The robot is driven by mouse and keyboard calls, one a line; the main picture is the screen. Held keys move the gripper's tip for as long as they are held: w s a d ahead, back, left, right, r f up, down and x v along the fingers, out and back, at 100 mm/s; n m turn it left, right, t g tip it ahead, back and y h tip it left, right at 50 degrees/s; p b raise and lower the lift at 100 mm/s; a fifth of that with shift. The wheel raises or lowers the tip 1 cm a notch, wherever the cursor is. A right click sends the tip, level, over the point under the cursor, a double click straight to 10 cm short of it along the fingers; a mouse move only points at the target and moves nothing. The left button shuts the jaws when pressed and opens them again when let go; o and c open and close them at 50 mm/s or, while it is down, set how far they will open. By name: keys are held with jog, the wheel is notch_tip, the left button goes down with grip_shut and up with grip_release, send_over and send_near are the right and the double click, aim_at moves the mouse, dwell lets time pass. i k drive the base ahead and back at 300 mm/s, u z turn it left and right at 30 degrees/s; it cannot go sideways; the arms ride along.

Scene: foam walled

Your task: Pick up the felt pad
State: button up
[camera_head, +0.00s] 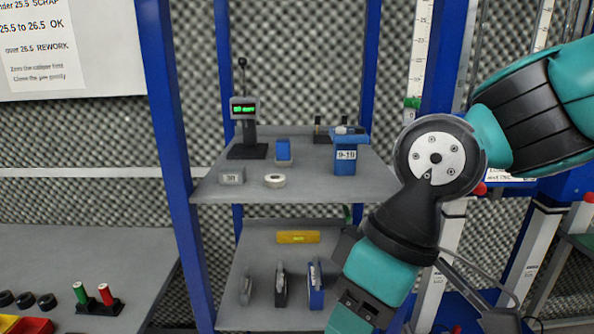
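I cannot pick out a felt pad for certain in the head view. A small pale round piece with a darker centre (274,181) lies flat on the upper grey shelf (320,192), but its material cannot be told. A small grey block (231,176) with a marking lies to its left. My teal and black arm comes in from the right, in front of the shelf unit, and runs down past the bottom edge. I cannot make out its gripper fingers, so what they hold is not shown.
A stand with a green display (243,125), a blue block (283,149) and a blue bin (345,157) stand on the upper shelf. A yellow piece (298,237) and several upright items are below. Blue posts (172,150) frame the shelves. Spools (95,299) stand on the left table.

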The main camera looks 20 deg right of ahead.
aim_at(283, 158)
jog(key=k, duration=0.35)
jog(key=u, duration=1.35)
jog(key=i, duration=1.15)
jog(key=z, duration=2)
